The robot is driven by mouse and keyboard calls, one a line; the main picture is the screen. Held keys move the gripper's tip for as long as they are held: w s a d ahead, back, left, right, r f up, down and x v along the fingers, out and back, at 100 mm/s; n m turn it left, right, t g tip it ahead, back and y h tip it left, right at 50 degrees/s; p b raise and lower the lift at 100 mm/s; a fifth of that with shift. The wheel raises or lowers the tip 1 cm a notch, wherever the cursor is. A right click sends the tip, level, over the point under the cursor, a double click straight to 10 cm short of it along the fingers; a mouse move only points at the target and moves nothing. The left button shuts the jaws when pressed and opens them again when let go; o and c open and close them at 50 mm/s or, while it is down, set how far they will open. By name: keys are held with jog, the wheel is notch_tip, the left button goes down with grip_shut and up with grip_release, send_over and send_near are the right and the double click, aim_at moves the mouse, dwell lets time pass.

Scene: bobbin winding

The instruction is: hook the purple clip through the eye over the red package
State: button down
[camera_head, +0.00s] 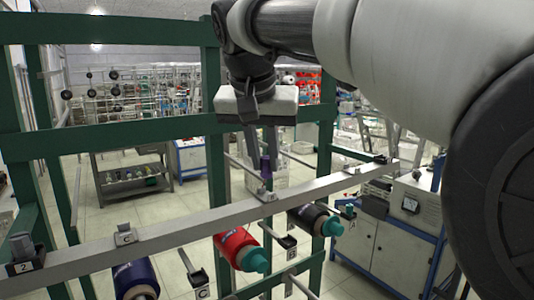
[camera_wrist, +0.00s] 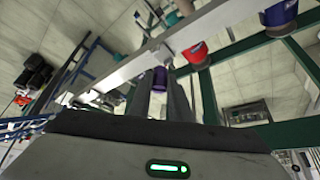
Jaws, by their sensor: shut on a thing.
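My gripper (camera_head: 262,160) is shut on the purple clip (camera_head: 265,166), which hangs between its fingertips just above the grey rail. The clip also shows in the wrist view (camera_wrist: 160,80), between my fingers. A small metal eye bracket (camera_head: 266,194) sits on the rail directly below the clip. The clip's lower end is very near this bracket; I cannot tell if it passes through the eye. The red package (camera_head: 233,243), with a teal tip, lies tilted below the rail, slightly left of the bracket. It also shows in the wrist view (camera_wrist: 194,52).
A dark blue package (camera_head: 135,276) and a black package (camera_head: 308,217) flank the red one. Green frame posts (camera_head: 215,160) stand close to my gripper.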

aim_at(267, 177)
jog(key=shift+f, duration=0.2)
jog(key=shift+f+b, duration=1.6)
jog(key=shift+f, duration=0.25)
jog(key=shift+r, duration=0.1)
jog(key=shift+w+d, duration=0.1)
jog(key=shift+d, duration=0.1)
jog(key=shift+w+d+r+p, duration=0.1)
jog(key=shift+w+d+p, duration=0.15)
jog(key=shift+w+d, duration=0.3)
jog(key=shift+w+d+p, duration=0.2)
jog(key=shift+w+d, duration=0.1)
jog(key=shift+d, duration=0.4)
jog(key=shift+w+d+r+p, duration=0.1)
jog(key=shift+w+d+p, duration=0.15)
jog(key=shift+w+d, duration=0.3)
jog(key=shift+s+d, duration=0.1)
jog(key=shift+d+r+p, duration=0.2)
jog(key=shift+r+p, duration=1)
jog(key=shift+r, duration=0.05)
jog(key=shift+w+d+r, duration=0.1)
jog(key=shift+w+r, duration=0.05)
jog(key=shift+r, duration=0.4)
jog(key=shift+w+d+r, duration=0.1)
jog(key=shift+r, duration=0.4)
